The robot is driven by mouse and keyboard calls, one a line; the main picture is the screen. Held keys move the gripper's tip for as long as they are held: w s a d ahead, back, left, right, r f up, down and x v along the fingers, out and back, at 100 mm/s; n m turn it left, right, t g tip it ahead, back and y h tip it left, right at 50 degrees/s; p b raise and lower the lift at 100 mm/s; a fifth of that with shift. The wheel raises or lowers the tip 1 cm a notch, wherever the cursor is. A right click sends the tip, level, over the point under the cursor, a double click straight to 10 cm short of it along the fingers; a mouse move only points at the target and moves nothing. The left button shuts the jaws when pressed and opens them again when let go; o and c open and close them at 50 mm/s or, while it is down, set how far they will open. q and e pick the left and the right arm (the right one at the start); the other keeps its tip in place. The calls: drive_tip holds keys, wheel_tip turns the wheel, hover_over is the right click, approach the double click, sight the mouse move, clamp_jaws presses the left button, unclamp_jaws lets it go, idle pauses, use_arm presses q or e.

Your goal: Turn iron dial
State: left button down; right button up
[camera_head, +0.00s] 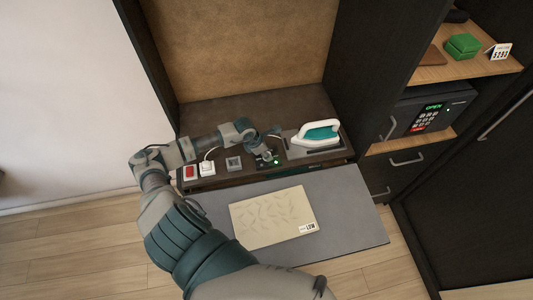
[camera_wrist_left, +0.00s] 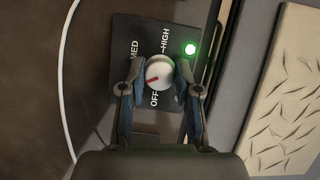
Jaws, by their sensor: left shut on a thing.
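The iron dial (camera_wrist_left: 158,68) is a round white knob with a red mark on a black plate, seen in the left wrist view. The plate reads OFF, MED and HIGH; the red mark points to the lower left, near OFF. A green light (camera_wrist_left: 190,49) glows at the plate's corner. My left gripper (camera_wrist_left: 160,82) has one finger on each side of the knob and is shut on it. In the head view my left gripper (camera_head: 265,150) covers the knob, above the black dial plate (camera_head: 268,162). The white and teal iron (camera_head: 318,133) rests right of it. My right gripper is not visible.
A red switch (camera_head: 190,173), a white plug (camera_head: 207,168) and a grey socket (camera_head: 234,164) line the shelf left of the dial. A grey board (camera_head: 355,235) with a beige patterned cloth (camera_head: 273,216) lies in front. A safe (camera_head: 432,115) stands at right.

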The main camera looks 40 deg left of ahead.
use_arm(q)
drive_tip(key=shift+a, duration=0.1)
drive_tip(key=c, duration=0.8)
unclamp_jaws()
drive_tip(key=shift+c, duration=0.2)
drive_tip(key=v, duration=1.1)
drive_tip(key=shift+a+r, duration=0.2)
drive_tip(key=shift+r, duration=0.15)
drive_tip(key=shift+s, duration=0.15)
